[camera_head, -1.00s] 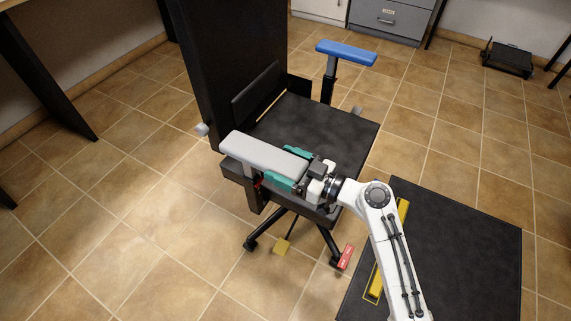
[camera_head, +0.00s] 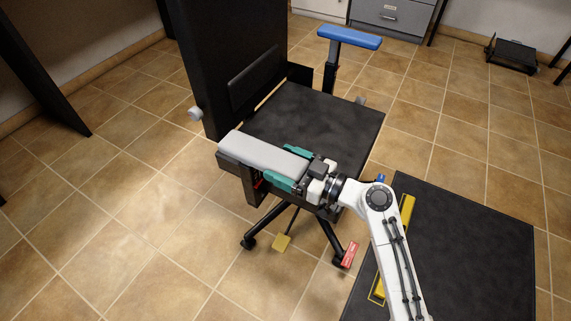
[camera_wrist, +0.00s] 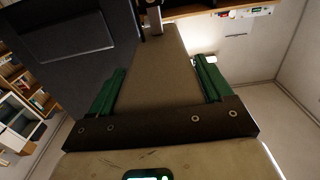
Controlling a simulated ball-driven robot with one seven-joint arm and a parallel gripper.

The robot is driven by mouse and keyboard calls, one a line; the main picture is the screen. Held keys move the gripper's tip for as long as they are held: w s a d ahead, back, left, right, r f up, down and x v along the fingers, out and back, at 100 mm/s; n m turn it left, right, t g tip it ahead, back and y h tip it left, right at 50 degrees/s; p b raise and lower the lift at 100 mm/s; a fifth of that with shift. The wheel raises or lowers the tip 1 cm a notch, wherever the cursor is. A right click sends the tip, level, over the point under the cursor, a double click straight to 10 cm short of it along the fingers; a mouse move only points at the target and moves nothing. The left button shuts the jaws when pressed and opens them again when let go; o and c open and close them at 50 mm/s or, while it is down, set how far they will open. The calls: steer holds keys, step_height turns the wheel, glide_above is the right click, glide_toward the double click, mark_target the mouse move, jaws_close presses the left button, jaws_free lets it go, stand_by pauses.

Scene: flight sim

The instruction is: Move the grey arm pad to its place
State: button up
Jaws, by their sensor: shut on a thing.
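The grey arm pad (camera_head: 262,154) lies level along the near side of the black chair, right above the black armrest bracket (camera_head: 250,187). No gap shows between pad and bracket in the head view, but I cannot tell whether they are fully joined. My gripper (camera_head: 287,167) is shut on the pad's right end, with a teal finger on either side. In the wrist view the pad (camera_wrist: 160,70) runs away from me between the green fingers, with a post beyond its far end. The chair seat (camera_head: 315,120) is bare.
A blue arm pad (camera_head: 349,37) tops the chair's far armrest. A black mat (camera_head: 460,250) with yellow bars lies at right. Tiled floor is open at left.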

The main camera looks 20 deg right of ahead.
steer(key=o, duration=1.2)
steer(key=shift+f, duration=0.45)
steer(key=shift+c, duration=0.2)
steer(key=shift+o, duration=1.2)
steer(key=shift+r, duration=0.2)
steer(key=v, duration=1.1)
steer(key=shift+p, duration=0.35)
steer(key=shift+w, duration=0.1)
steer(key=s+a+f+m+g+h, duration=0.1)
steer(key=s+f+m+g+h, duration=0.4)
steer(key=s+f+g, duration=0.8)
steer(key=s+d+m+h, duration=0.25)
steer(key=s+h, duration=0.25)
steer(key=s, duration=0.4)
step_height(320, 180, up, 27)
steer(key=p, duration=2.7)
steer(key=shift+s+d+g+h, duration=0.2)
steer(key=shift+d+g+h, duration=0.1)
steer(key=shift+d+h, duration=0.15)
